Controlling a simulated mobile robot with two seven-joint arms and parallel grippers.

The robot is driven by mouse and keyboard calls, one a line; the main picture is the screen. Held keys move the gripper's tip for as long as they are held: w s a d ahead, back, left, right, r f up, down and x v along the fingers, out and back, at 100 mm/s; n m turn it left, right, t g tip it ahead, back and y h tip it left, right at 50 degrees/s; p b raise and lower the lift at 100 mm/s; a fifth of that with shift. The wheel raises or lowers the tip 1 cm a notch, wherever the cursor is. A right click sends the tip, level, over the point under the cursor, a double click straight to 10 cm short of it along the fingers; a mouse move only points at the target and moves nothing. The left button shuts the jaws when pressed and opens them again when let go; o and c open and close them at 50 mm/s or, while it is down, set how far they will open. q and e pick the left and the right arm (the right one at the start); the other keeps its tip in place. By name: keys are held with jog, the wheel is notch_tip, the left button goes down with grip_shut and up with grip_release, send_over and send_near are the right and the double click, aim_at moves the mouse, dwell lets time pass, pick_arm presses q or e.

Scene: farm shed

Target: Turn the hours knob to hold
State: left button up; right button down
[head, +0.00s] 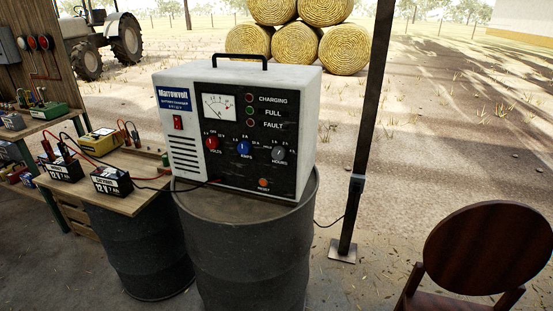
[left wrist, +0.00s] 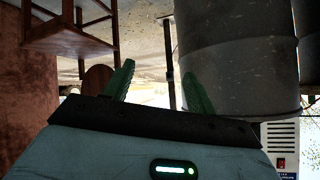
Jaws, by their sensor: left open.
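The battery charger (head: 240,130) is a white box with a black front panel and stands on a dark drum (head: 250,240) in the head view. Its grey hours knob (head: 278,154) is the rightmost of three knobs, above the word HOURS. The marks around it and its pointer are too small to read. My left gripper (left wrist: 160,88) shows only in the left wrist view, open, with nothing between its green fingers. There the charger's vented front (left wrist: 280,145) is partly in view at the lower right; the hours knob is out of that view. My right gripper is not in view.
The red volts knob (head: 212,143) and blue amps knob (head: 244,148) sit left of the hours knob. A bench with batteries (head: 110,181) stands at the left. A post (head: 366,130) rises behind the drum on the right. A wooden chair (head: 485,250) is at the lower right.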

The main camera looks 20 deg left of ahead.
pick_arm(q)
jog(key=w+d+r+m+t+h, duration=0.1)
jog(key=w+r+m, duration=0.25)
jog(key=w, duration=0.35)
jog(key=w+d+r+m+t, duration=0.1)
jog(key=w+r+m, duration=0.1)
jog(key=w+m, duration=0.35)
jog(key=m+t+y+b, duration=0.2)
jog(key=m+t, duration=0.4)
jog(key=m, duration=1.4)
send_near(277, 155)
jog(key=w, duration=0.7)
jog(key=shift+d+b, duration=0.3)
jog(key=shift+w, duration=0.7)
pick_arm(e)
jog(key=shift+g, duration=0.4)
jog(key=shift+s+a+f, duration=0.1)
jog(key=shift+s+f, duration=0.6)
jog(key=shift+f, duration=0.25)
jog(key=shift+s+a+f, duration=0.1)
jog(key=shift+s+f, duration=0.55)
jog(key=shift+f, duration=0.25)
pick_arm(q)
jog(key=c, duration=1)
jog(key=shift+n, duration=0.3)
